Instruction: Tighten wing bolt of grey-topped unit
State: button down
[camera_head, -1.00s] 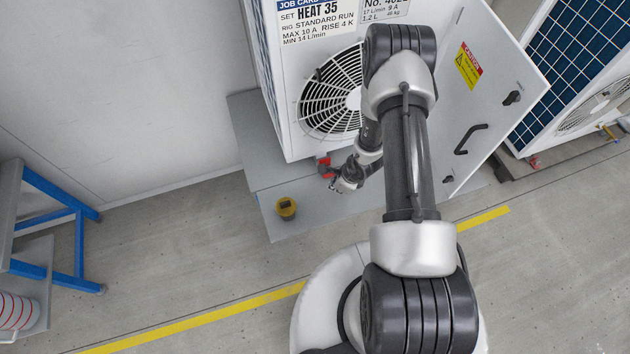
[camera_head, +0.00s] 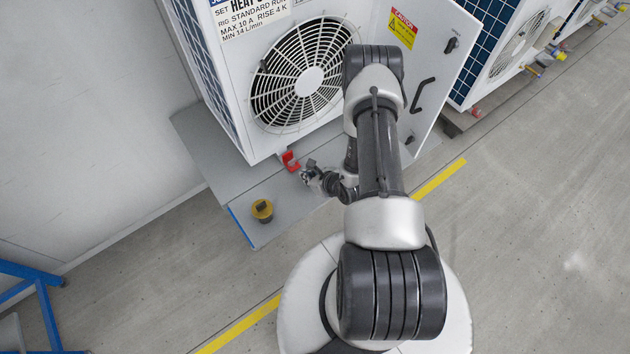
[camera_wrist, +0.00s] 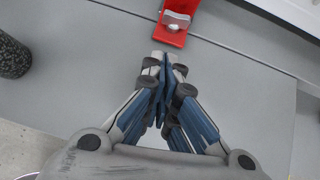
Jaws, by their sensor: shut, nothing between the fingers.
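A white fan unit (camera_head: 265,95) stands on a grey plinth; its top is out of view, so I cannot tell the top's colour. A red bracket (camera_head: 290,161) sits at its lower front corner. In the wrist view the red bracket (camera_wrist: 170,36) carries a pale metal wing-shaped piece (camera_wrist: 177,20), which looks like the wing bolt. My gripper (camera_head: 308,172) is beside the bracket in the head view. In the wrist view my gripper (camera_wrist: 163,58) is shut and empty, its fingertips just short of the bracket's near end, apart from the wing piece.
A yellow pot with a dark top (camera_head: 262,211) stands on the grey plinth (camera_head: 225,185), left of my gripper. An open white panel door (camera_head: 432,60) hangs right of the arm. Another unit (camera_head: 515,45) stands further right. The floor in front is clear.

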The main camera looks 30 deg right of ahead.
aim_at(290, 167)
jog(key=w, duration=0.3)
jog(key=w+f+b, duration=0.1)
jog(key=shift+w+a, duration=0.15)
jog(key=shift+a, duration=0.2)
jog(key=shift+w+r, duration=0.1)
jog(key=shift+w, duration=0.1)
jog(key=shift+w+a, duration=0.1)
jog(key=shift+w, duration=0.15)
jog(key=shift+w+a+b, duration=0.1)
jog(key=shift+b, duration=0.35)
jog(key=shift+a, duration=0.15)
jog(key=shift+w+r, duration=0.1)
jog(key=shift+w, duration=0.1)
